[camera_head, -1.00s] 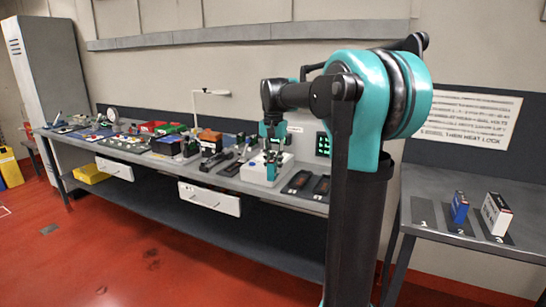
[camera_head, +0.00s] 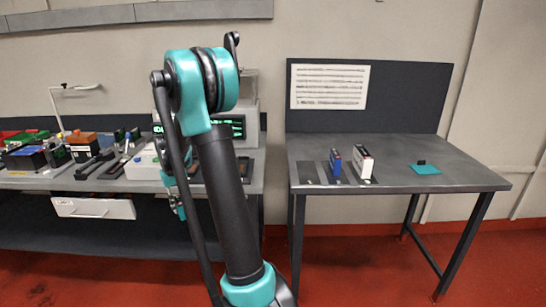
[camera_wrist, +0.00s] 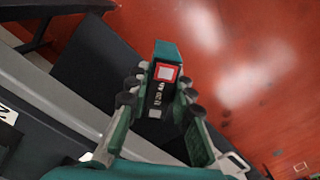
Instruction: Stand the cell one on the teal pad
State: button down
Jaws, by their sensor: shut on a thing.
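My gripper (camera_wrist: 161,90) is shut on a cell (camera_wrist: 159,75) in the wrist view. The cell is a dark block with a green top, a red-edged white square and pale markings too blurred to read; I cannot tell its number. The head view shows my gripper (camera_head: 178,208) hanging low at the front edge of the left bench, its cell not clearly seen. The teal pad (camera_head: 428,172) lies on the right table, far right of my gripper. A small black item (camera_head: 421,162) stands at the pad's back edge.
On the right table (camera_head: 460,176), a blue box (camera_head: 335,163) and a white box (camera_head: 362,162) stand on dark mats left of the pad. The crowded left bench (camera_head: 35,183) has a drawer (camera_head: 95,208) jutting out. A gap separates bench and table.

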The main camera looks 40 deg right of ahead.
aim_at(427, 169)
jog(key=k+j+z, duration=0.1)
jog(key=z, duration=0.4)
jog(key=k+j+z, duration=0.1)
jog(key=z, duration=0.4)
jog(key=j+z, duration=0.15)
jog(key=z, duration=0.15)
jog(key=i+j+z, duration=0.1)
jog(key=z, duration=0.25)
jog(key=i+j+z, duration=0.15)
jog(key=j+z, duration=0.25)
jog(key=i+j+z, duration=0.1)
jog(key=j+z, duration=0.3)
